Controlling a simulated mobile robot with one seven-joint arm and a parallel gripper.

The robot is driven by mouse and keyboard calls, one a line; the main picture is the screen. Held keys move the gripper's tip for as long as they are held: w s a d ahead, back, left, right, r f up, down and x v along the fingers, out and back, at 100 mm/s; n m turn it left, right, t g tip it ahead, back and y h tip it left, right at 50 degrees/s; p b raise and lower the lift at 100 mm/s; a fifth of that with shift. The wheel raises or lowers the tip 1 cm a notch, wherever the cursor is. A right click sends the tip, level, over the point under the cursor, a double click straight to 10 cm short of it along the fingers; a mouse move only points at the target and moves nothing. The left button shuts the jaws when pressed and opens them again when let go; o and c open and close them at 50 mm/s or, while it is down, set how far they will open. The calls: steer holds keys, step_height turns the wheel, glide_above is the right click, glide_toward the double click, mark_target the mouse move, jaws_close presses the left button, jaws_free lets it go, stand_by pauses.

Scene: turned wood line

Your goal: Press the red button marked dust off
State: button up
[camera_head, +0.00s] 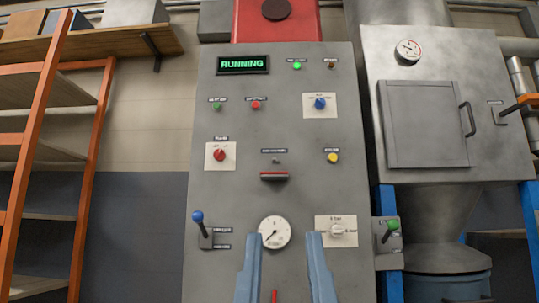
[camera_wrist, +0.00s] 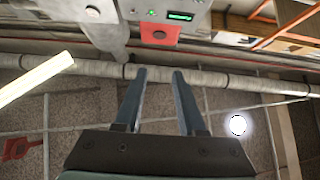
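A grey control panel (camera_head: 290,190) stands in front of me in the head view. A small round red button (camera_head: 256,105) sits on its upper left part, under a label too blurred to read surely. A green button (camera_head: 217,106) is just left of it. My gripper (camera_head: 284,237) shows two blue fingers, spread apart and empty, at the bottom of the head view. They appear well below the red button, in front of the panel's lower part. In the wrist view, my gripper (camera_wrist: 160,71) is also open with nothing between its fingers.
A display (camera_head: 243,64) reads RUNNING. A red knob (camera_head: 220,155), a blue knob (camera_head: 320,103), a yellow button (camera_head: 333,157) and a blue-topped lever (camera_head: 198,217) share the panel. A pressure gauge (camera_head: 274,232) appears behind the fingertips. Orange-framed shelving stands left; a grey machine (camera_head: 430,110) stands right.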

jaws_close()
stand_by(1.4)
